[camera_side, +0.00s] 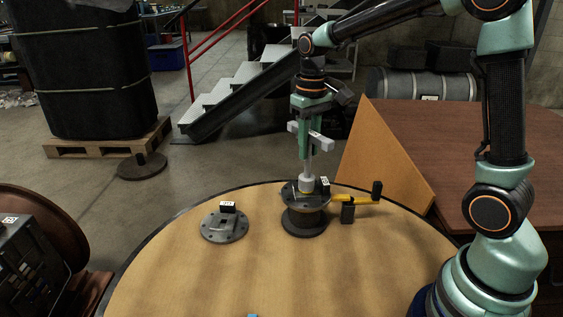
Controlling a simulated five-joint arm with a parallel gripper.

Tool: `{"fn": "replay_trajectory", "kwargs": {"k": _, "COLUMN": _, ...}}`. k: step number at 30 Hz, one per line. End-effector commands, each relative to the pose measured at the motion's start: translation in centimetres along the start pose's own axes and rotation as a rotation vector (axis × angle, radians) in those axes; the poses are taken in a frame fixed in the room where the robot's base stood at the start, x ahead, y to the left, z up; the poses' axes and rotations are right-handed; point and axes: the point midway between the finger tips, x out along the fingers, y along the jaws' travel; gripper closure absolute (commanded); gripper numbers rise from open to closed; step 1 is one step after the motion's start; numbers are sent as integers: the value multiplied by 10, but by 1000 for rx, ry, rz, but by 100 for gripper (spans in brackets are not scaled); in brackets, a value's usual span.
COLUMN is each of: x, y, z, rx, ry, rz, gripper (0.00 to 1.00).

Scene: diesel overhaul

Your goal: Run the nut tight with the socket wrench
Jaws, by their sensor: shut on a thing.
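My gripper (308,136) points straight down above the round table, its pale jaws shut on the upright socket wrench. The wrench's thin shaft (308,167) runs down from the jaws to a pale socket (306,185). The socket's lower end is at the top of a dark flanged spool (306,220), near its middle. The nut cannot be made out; the socket seems to cover that spot. I cannot tell how far the socket is seated.
A yellow arm with a black knob (376,187) reaches right from the spool, beside a black block (348,213). A loose grey flange (224,227) with a tagged block lies to the left. The front of the round table (230,285) is mostly clear. A tan panel (380,155) stands behind.

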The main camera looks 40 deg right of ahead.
Motion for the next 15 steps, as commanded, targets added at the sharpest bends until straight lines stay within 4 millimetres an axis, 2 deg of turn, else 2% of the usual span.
{"fn": "replay_trajectory", "kwargs": {"k": 15, "x": 1, "y": 0, "z": 0, "rx": 646, "ry": 0, "rz": 0, "gripper": 100}}
